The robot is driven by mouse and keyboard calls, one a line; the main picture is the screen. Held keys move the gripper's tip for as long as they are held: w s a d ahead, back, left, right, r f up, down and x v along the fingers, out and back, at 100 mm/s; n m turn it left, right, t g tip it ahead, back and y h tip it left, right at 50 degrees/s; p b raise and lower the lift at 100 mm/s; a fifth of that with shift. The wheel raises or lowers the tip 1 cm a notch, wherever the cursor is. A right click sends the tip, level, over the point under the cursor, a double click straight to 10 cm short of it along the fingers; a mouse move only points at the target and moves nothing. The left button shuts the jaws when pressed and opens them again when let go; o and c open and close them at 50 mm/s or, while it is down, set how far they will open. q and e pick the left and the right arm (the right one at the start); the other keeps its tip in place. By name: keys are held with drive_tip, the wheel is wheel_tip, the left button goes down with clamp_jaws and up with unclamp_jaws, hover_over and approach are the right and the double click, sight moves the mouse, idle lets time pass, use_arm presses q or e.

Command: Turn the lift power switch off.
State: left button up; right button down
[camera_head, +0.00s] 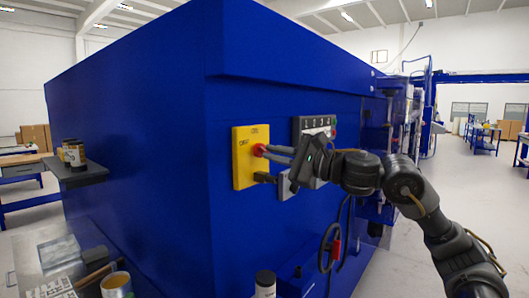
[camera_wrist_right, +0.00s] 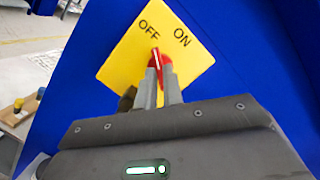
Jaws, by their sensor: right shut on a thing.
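The lift power switch is a red rotary knob (camera_head: 259,150) on a yellow plate (camera_head: 243,177) fixed to the blue machine's side. The plate is lettered OFF and ON, and in the right wrist view (camera_wrist_right: 197,62) OFF is on the left and ON on the right. My right gripper (camera_head: 268,152) has its fingers closed around the knob (camera_wrist_right: 166,70). In the wrist view the knob's pointer tip points up toward the OFF lettering. The fingers hide the lower part of the knob. My left gripper is not in view.
A grey panel with buttons (camera_head: 313,124) is right of the yellow plate. Black cables hang below, with a red part (camera_head: 335,249). A dark shelf (camera_head: 75,173) holding cans juts out at left. Open floor lies on the right.

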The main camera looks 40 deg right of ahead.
drive_tip(key=shift+n, duration=0.4)
drive_tip(key=shift+r, duration=0.1)
drive_tip(key=shift+d+r+n+p, duration=0.15)
drive_tip(key=shift+n+p, duration=0.15)
drive_tip(key=shift+n, duration=0.6)
drive_tip(key=n+g+p, duration=0.1)
drive_tip(key=n, duration=0.1)
drive_tip(key=shift+r+n, duration=0.1)
drive_tip(key=shift+n, duration=1.1)
drive_tip(key=c, duration=0.8)
unclamp_jaws()
drive_tip(key=shift+f, duration=0.2)
drive_tip(key=shift+o, duration=0.2)
